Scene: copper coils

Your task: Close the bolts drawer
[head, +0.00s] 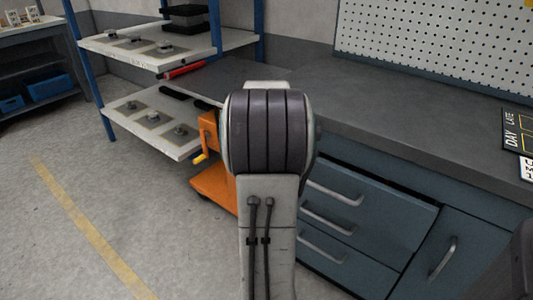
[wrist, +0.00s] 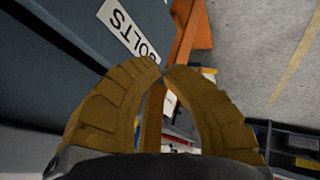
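A white label reading BOLTS (wrist: 128,27) sits on a blue-grey drawer front (wrist: 85,25) in the wrist view. My gripper (wrist: 161,73) has two yellow-brown fingers whose tips meet just beside the lower end of the label. It looks shut, with nothing seen held at the tips. I cannot tell whether it touches the drawer front. In the head view my arm hides my gripper and part of the blue-grey drawer cabinet (head: 385,222), where several bar handles show. The BOLTS label does not show there, and how far the drawer stands out is unclear.
A grey worktop (head: 400,130) runs above the drawers, with a white pegboard (head: 440,50) behind. An orange wheeled device (head: 212,185) stands left of the cabinet. A blue-posted shelf rack (head: 150,45) stands beyond it. The concrete floor (head: 95,200) at left is clear.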

